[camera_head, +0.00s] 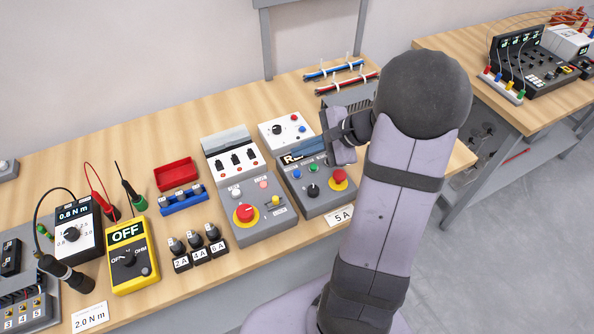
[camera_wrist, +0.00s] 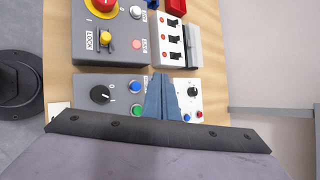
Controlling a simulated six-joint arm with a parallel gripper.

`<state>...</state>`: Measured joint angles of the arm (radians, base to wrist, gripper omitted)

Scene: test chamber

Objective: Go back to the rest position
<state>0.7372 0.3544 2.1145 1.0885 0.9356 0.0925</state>
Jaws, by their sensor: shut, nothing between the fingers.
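My gripper (camera_wrist: 161,98) shows in the wrist view as two blue-grey fingers pressed together, with nothing between them. It hangs over the grey control box (camera_wrist: 121,91) with the black knob and the blue and green buttons. In the head view, my arm comes up from the bottom right and bends over. The gripper body shows at the right side of the same control box (camera_head: 318,203), near its red mushroom button (camera_head: 339,176).
A grey box with a red emergency button (camera_head: 246,213) stands left of it. Further left are several black plugs (camera_head: 196,238), a yellow meter (camera_head: 128,258), a torque display box (camera_head: 72,233) and a red tray (camera_head: 176,174). A second table (camera_head: 478,88) is at right.

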